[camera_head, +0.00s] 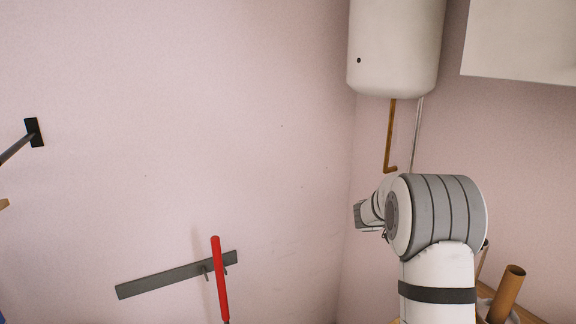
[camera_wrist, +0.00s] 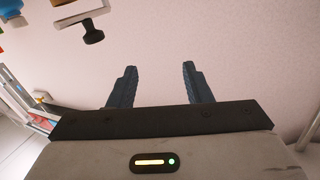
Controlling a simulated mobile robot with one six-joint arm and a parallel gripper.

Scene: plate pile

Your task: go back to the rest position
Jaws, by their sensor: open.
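My gripper (camera_wrist: 158,78) shows in the wrist view with its two dark fingers apart and nothing between them. Behind the fingers is only plain pinkish wall. In the head view my arm is raised at the right, and its fingers cannot be made out there. No plates show in either view.
A white water heater (camera_head: 395,45) with a brown pipe (camera_head: 391,135) hangs above my arm. A white cabinet (camera_head: 520,40) is at the upper right. A brown tube (camera_head: 507,292) stands at the lower right. A red-handled tool (camera_head: 220,280) hangs on a grey rail (camera_head: 165,279).

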